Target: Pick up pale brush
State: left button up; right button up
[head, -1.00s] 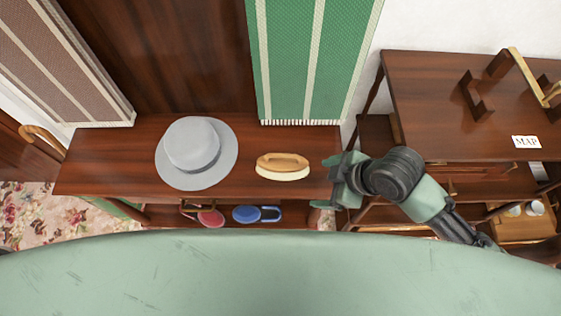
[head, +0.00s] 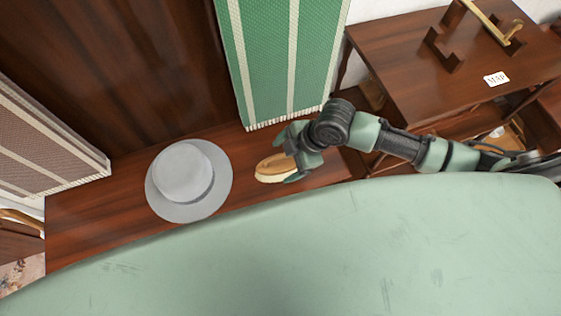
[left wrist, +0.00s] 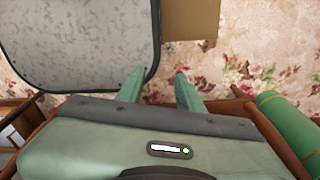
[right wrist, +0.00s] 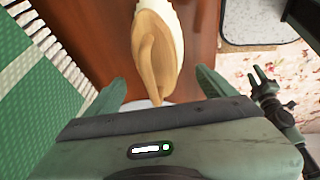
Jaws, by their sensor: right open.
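The pale brush (head: 270,169), with a light wooden back and handle and cream bristles, lies on the dark wooden table top (head: 110,225). My right gripper (head: 287,156) is open at the brush's right end in the head view. In the right wrist view the brush (right wrist: 157,48) lies between and beyond the spread fingers (right wrist: 160,80); I cannot tell whether they touch it. My left gripper (left wrist: 158,85) is open and empty in the left wrist view, above the floral carpet. It also shows at the right of the right wrist view (right wrist: 262,78).
A grey hat (head: 187,180) sits left of the brush on the same table. A green striped cloth (head: 285,60) hangs behind the brush. A second wooden table with a MAP card (head: 497,79) stands at the right. Bare table lies between hat and brush.

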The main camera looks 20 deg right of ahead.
aim_at(278, 165)
jog(key=x, duration=0.3)
jog(key=shift+a+f, duration=0.25)
jog(key=shift+f, duration=0.15)
jog(key=c, duration=1.6)
pick_arm(q)
jog(key=shift+w+a+r, duration=0.15)
jog(key=shift+a+r, duration=0.25)
jog(key=shift+a, duration=0.3)
pick_arm(e)
jog(key=shift+o, duration=0.2)
pick_arm(q)
jog(key=shift+d, duration=0.1)
pick_arm(e)
jog(key=shift+r, duration=0.2)
jog(key=shift+r, duration=0.25)
grip_shut()
pick_arm(q)
jog(key=shift+f+b, duration=0.3)
jog(key=shift+f, duration=0.25)
pick_arm(e)
notch_tip(278, 165, up, 19)
jog(key=shift+r, duration=0.1)
